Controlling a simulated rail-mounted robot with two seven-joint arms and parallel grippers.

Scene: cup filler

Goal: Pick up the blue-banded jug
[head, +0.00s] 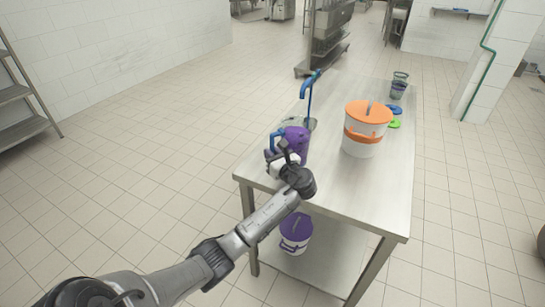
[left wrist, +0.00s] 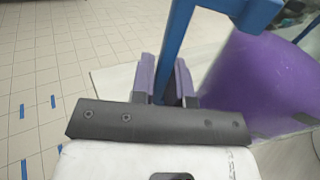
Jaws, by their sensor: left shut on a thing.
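A purple jug (head: 301,147) with a blue handle is at the near left part of the steel table; I cannot tell whether its base touches the top. No separate blue band shows on its visible body. My left gripper (head: 281,150) is at its handle side and hides part of it. In the left wrist view, the left gripper (left wrist: 165,82) is shut on the blue handle (left wrist: 176,45), with a purple-lined finger on each side. The purple jug body (left wrist: 262,85) fills the right of that view. My right gripper is in neither view.
The steel table (head: 345,190) also holds a white bucket with an orange lid (head: 368,128), a tall blue-handled thing (head: 309,88) behind the jug, green and blue items (head: 394,123), and small containers (head: 398,90). A purple-lidded bucket (head: 296,233) is on the lower shelf. The near right tabletop is clear.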

